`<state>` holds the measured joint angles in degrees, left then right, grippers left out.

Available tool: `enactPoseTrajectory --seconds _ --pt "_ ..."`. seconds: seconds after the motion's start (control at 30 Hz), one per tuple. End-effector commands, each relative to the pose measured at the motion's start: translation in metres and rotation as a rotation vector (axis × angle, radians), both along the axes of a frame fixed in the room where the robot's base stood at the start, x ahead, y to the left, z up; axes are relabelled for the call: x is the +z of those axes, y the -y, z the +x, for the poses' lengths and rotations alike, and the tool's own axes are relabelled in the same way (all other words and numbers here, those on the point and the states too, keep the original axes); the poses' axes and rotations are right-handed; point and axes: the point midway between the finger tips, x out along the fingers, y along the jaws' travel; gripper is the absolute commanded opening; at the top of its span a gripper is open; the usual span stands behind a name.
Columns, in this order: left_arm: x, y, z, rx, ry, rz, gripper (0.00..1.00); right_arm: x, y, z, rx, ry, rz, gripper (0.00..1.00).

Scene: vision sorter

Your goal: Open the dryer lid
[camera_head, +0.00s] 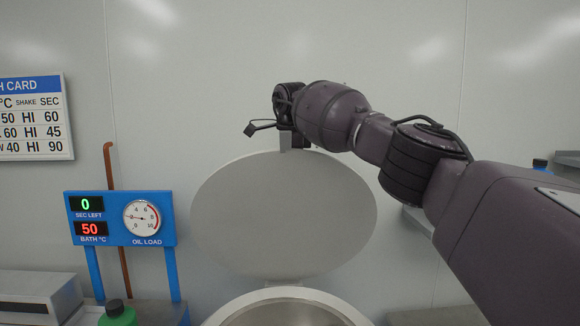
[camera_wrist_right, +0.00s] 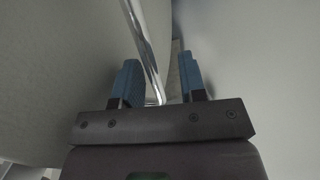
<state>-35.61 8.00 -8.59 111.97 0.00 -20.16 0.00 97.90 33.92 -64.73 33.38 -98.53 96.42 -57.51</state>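The round grey dryer lid (camera_head: 284,215) stands raised, nearly upright, behind the opening of the dryer drum (camera_head: 285,297) in the head view. My right arm reaches in from the right to the lid's top edge, and its fingertips are hidden behind the lid there. In the right wrist view my right gripper (camera_wrist_right: 158,80) has its two blue fingers apart. A shiny metal handle bar (camera_wrist_right: 146,42) runs between them, closer to the left finger, with a gap to the right finger. My left gripper is not in view.
A blue display stand (camera_head: 120,219) showing 0 seconds left and 50 °C is left of the lid, with a brown pipe (camera_head: 122,265) behind it. A green bottle (camera_head: 117,314) and a grey box (camera_head: 38,296) sit lower left. A pale wall is close behind.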

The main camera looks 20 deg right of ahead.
Motion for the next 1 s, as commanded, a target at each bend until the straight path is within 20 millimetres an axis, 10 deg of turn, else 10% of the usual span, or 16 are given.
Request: enactPoseTrajectory --seconds 0.6,1.0 --pt "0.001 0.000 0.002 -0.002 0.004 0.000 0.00 0.094 -0.005 -0.020 -0.001 0.005 0.000 0.38" --pt "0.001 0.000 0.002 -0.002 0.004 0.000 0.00 0.106 -0.006 -0.023 0.001 0.003 -0.001 0.38"
